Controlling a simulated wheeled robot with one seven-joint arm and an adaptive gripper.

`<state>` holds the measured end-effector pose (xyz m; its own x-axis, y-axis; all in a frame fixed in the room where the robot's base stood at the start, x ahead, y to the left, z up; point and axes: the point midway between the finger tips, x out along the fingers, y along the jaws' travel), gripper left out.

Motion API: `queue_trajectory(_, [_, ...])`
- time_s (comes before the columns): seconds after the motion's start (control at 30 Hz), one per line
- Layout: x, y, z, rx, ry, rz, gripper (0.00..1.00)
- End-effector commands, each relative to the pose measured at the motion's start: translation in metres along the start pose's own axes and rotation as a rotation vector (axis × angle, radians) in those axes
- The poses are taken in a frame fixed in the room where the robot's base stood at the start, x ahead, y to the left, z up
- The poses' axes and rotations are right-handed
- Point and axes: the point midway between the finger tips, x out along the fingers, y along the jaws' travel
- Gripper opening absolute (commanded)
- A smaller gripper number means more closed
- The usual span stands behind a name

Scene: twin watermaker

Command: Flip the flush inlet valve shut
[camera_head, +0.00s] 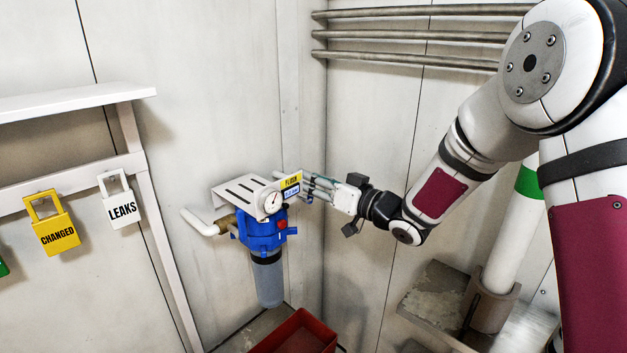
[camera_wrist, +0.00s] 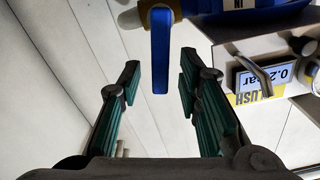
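The flush filter unit has a blue head (camera_head: 262,234) with a grey bowl below, mounted on the wall in the head view. A blue lever (camera_wrist: 160,50), which looks like the inlet valve's handle, shows at the top centre of the wrist view beside a pale pipe fitting. My gripper (camera_wrist: 160,82) is open, with dark green pads. The lever's free end lies between the fingertips in the picture, with gaps on both sides; I cannot tell the depth. In the head view my gripper (camera_head: 318,187) is right of the unit, its fingertips partly hidden behind the label plate.
A white bracket (camera_head: 240,190) with a round gauge (camera_head: 272,200) and yellow flush label covers the unit's top. A red bin (camera_head: 295,333) stands below. Pipes (camera_head: 420,36) run along the wall.

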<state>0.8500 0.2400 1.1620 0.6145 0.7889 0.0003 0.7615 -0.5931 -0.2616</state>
Motion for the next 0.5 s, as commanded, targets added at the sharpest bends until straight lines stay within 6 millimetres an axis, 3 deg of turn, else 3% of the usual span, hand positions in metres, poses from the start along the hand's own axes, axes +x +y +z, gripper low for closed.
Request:
queue_trajectory(0.33, [0.0036, 0.0002, 0.0002, 0.001, 0.000, 0.001, 0.32])
queue_trajectory(0.47, [0.0035, 0.0002, 0.0001, 0.001, 0.000, 0.001, 0.02])
queue_trajectory(0.5, [0.0034, 0.0002, 0.0001, 0.001, 0.000, 0.001, 0.00])
